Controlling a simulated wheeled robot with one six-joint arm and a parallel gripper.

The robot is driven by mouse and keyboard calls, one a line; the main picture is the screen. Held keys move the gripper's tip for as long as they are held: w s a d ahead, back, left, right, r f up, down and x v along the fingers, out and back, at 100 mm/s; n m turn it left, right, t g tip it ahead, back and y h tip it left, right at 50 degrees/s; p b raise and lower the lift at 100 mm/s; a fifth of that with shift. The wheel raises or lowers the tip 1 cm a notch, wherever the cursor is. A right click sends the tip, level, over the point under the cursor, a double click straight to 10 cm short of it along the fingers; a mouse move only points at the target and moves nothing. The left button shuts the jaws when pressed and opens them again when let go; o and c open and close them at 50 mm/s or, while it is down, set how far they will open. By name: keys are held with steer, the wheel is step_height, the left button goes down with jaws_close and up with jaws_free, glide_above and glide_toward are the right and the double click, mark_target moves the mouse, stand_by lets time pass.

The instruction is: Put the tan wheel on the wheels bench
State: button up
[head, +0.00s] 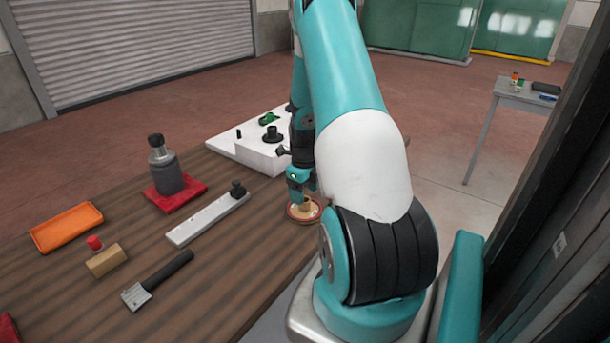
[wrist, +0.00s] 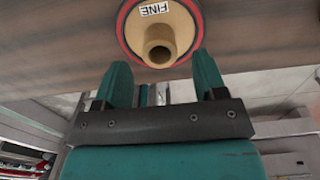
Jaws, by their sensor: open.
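The tan wheel (wrist: 184,20) lies on the brown wooden bench, with a red rim, a tan hub and a label reading "FINE". In the head view the tan wheel (head: 305,211) is near the bench's right edge, partly hidden by my arm. My gripper (wrist: 165,75) is open, its two teal fingers just short of the hub in the wrist view, with nothing between them. In the head view my gripper (head: 300,190) is right at the wheel; whether it touches cannot be told. Which surface is the wheels bench is not clear; a small grey table (head: 520,97) stands at the far right.
A white machine (head: 258,152) stands behind. A dark upright frame is at right.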

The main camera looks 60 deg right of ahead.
step_height(320, 180, up, 9)
steer(key=b, duration=0.1)
steer(key=shift+f+b, duration=0.15)
steer(key=shift+b, duration=0.2)
steer(key=w+a+r+n+y, duration=0.1)
steer(key=w+a+r+n, duration=0.15)
steer(key=a+n, duration=0.55)
steer(key=w+a+r+n+t, duration=0.1)
steer(key=a+r+n, duration=0.3)
steer(key=a+n, duration=0.5)
steer(key=w+a+r+n+y, duration=0.15)
steer(key=a+r+n, duration=0.3)
steer(key=a, duration=0.65)
steer(key=s+a+r+n+y, duration=0.1)
steer(key=s+a+r+n, duration=0.1)
steer(key=s+a+n, duration=0.5)
steer(key=s+a+r+n+g, duration=0.1)
steer(key=s+a+n, duration=0.6)
steer(key=a+n, duration=0.4)
steer(key=n, duration=0.5)
steer(key=shift+s+r+y, duration=0.35)
steer(key=shift+s+r, duration=0.05)
steer(key=shift+d, duration=0.1)
